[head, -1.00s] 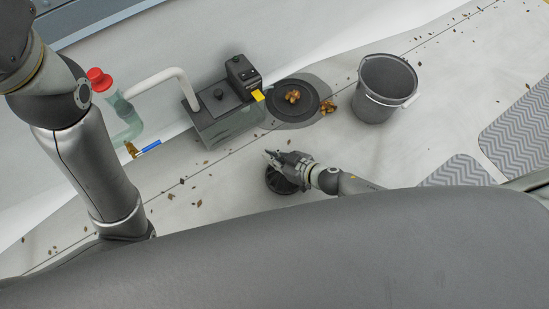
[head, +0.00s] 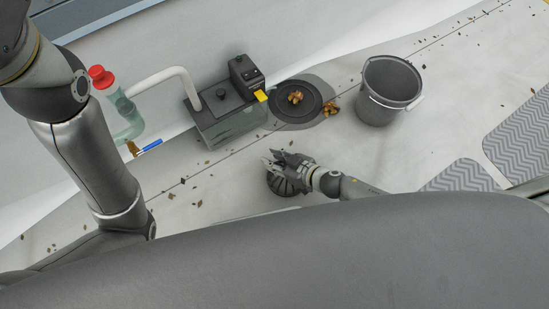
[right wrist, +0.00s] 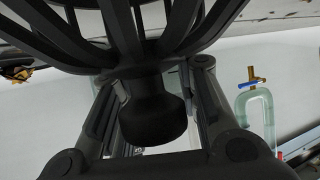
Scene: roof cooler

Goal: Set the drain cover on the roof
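The drain cover (head: 288,186) is a dark ribbed dome with a knob. It hangs under my right gripper (head: 272,160), a little above the pale roof, with a faint shadow apart below it. In the right wrist view the knob (right wrist: 153,115) sits between the two fingers of the gripper, with the dome's ribs (right wrist: 125,30) above it in the picture. The fingers' exact contact is partly hidden. The round dark drain (head: 297,112) lies on the roof further back, with a clump of brown leaves (head: 296,97) on it. My left gripper is out of view.
A grey cooler box (head: 228,122) with a white pipe (head: 160,77) stands left of the drain. Another leaf clump (head: 332,108) lies at the drain's right edge. A grey bucket (head: 388,92) stands to the right. A green pipe (head: 126,118) with a red cap is at left.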

